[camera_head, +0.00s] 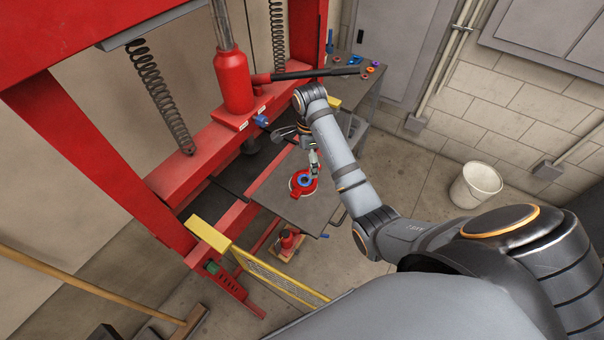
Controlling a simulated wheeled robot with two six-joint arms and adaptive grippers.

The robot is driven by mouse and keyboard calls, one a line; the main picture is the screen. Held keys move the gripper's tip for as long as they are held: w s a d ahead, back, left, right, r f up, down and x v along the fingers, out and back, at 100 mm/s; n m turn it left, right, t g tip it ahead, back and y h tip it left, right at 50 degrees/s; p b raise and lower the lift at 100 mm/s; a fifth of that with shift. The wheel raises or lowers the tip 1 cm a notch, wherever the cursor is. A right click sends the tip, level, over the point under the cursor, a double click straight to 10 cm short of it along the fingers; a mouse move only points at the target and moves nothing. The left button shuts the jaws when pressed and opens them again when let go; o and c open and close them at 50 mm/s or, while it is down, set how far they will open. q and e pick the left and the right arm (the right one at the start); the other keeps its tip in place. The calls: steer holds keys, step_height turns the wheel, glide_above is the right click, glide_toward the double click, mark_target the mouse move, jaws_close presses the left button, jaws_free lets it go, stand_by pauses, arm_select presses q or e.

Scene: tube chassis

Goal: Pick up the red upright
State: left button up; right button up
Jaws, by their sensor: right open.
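A small red part with a blue ring in its middle, which looks like the red upright (296,191), lies on the dark grey plate (305,214) beside the press. My right arm reaches in from the lower right, and my right gripper (313,168) points down at the far right side of the red upright. The gripper is open. Its fingertips are very close to the part, but I cannot tell whether they touch it. The wrist hides a little of the plate's far side. My left gripper is not in view.
The red press frame (85,140) and its red jack (234,82) with a long dark handle stand left of my arm. A bench (347,82) with small coloured parts is behind. A yellow guard (280,277) is in front. A white bucket (475,185) stands on open floor at right.

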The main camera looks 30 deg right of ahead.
mark_target(307, 179)
steer(key=shift+s+f+b, duration=0.25)
steer(key=shift+f+b, duration=0.1)
steer(key=shift+f, duration=0.25)
steer(key=shift+s+f+b, duration=0.2)
steer(key=shift+f+b, duration=0.1)
steer(key=shift+f, duration=0.3)
steer(key=shift+s+f+p, duration=0.15)
steer(key=shift+p, duration=0.55)
steer(key=shift+w+f, duration=0.55)
steer(key=shift+f, duration=0.35)
steer(key=shift+w+f+p, duration=0.2)
steer(key=shift+f+p, duration=0.7)
steer(key=shift+f, duration=0.25)
step_height(307, 179, down, 3)
steer(key=shift+r, duration=0.1)
steer(key=shift+w, duration=0.1)
steer(key=c, duration=1.4)
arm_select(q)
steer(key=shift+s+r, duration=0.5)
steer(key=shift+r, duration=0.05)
arm_select(e)
steer(key=shift+c, duration=0.7)
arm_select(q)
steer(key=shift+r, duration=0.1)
arm_select(e)
steer(key=shift+r, duration=0.15)
